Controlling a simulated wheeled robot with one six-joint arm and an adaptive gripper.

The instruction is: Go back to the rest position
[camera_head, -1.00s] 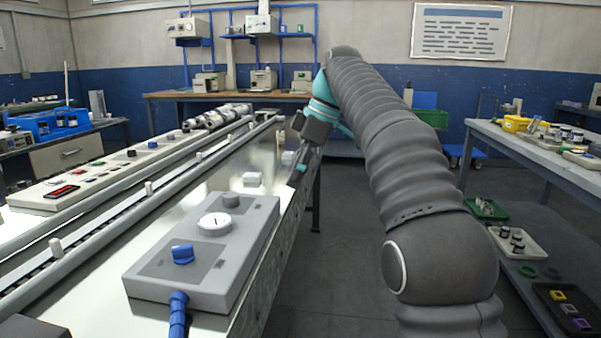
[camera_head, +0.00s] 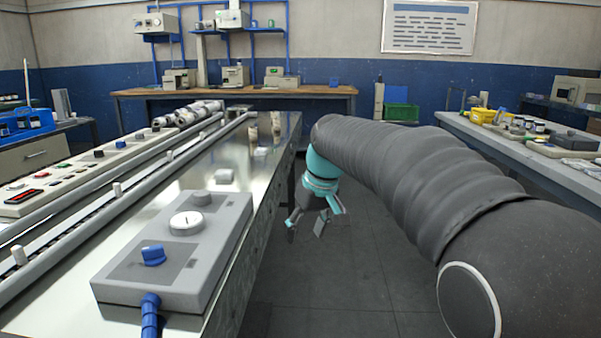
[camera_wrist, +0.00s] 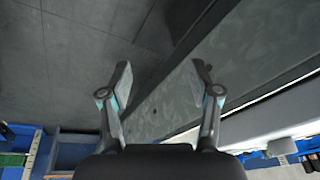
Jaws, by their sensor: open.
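My gripper (camera_head: 306,225) hangs open and empty off the right side of the steel bench, over the floor, pointing downward. In the wrist view my gripper (camera_wrist: 160,75) shows its two fingers spread apart with nothing between them. Past the fingers lie the grey floor (camera_wrist: 75,60) and the bench side. My dark sleeved arm reaches in from the right of the head view.
The steel bench (camera_head: 262,158) carries a grey control box (camera_head: 178,250) with a blue knob, a dial and a blue cable. A side table (camera_head: 478,136) with small items stands right. A wooden workbench (camera_head: 225,91) is at the back. The aisle floor (camera_head: 350,270) is clear.

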